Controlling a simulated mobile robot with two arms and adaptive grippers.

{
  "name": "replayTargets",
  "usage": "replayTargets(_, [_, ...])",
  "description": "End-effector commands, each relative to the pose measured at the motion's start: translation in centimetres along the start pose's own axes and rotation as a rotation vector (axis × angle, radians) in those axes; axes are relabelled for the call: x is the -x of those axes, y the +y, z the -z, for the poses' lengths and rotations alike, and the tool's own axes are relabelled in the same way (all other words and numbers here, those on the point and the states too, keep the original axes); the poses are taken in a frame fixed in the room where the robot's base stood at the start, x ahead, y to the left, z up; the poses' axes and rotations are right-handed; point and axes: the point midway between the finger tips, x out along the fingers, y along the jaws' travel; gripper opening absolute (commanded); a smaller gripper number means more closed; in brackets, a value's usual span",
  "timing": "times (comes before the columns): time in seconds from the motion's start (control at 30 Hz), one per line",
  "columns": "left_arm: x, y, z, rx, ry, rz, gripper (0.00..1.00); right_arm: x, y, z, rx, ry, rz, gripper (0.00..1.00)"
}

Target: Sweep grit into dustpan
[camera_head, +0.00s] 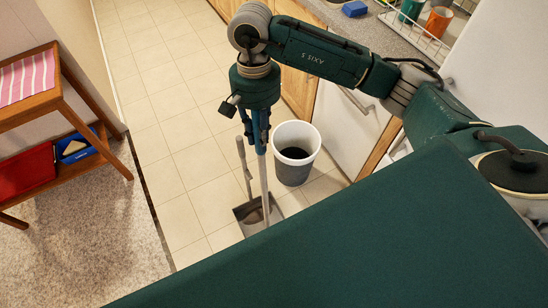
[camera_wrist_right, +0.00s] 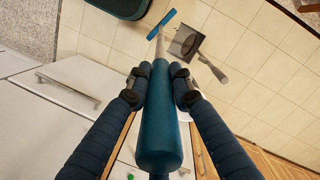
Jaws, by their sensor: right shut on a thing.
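My right gripper (camera_head: 259,140) is shut on the broom handle and holds it nearly upright. In the right wrist view, the thick blue broom handle (camera_wrist_right: 160,125) lies between both fingers. Its thin shaft leads to a narrow blue broom head (camera_wrist_right: 161,24) near the floor, beside the dustpan. The grey dustpan (camera_head: 243,213) rests on the tiles with its long handle standing up. It also shows in the right wrist view (camera_wrist_right: 180,40). A brownish dark patch lies in it; I cannot tell if this is grit. I see no clear grit on the tiles. My left gripper is out of view.
A white bucket (camera_head: 296,134) with a dark inside stands right of the dustpan, by the cabinets (camera_head: 350,120). A wooden shelf cart (camera_head: 62,85) with a red box (camera_head: 25,172) and blue box (camera_head: 78,148) stands left on a speckled carpet (camera_head: 85,240). The tiles between are clear.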

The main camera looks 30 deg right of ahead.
Motion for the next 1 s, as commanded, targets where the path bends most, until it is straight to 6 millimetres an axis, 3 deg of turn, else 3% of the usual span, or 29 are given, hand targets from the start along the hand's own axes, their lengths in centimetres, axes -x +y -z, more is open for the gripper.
replayTargets(0.03, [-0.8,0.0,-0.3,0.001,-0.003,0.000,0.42,-2.2,-0.2,0.7,-0.069,-0.011,0.007,0.00])
replayTargets(0.2, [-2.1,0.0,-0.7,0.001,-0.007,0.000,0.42,-7.5,-0.1,3.1,-0.301,-0.022,0.041,0.00])
replayTargets(0.4, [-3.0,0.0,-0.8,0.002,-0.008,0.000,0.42,-12.3,0.9,4.9,-0.499,-0.027,0.073,0.00])
replayTargets(0.6, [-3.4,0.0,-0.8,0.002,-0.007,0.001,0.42,-14.8,1.8,5.6,-0.596,-0.030,0.090,0.00])
replayTargets(1.0, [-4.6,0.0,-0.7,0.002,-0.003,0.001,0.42,-17.5,1.8,6.1,-0.621,-0.031,0.096,0.00])
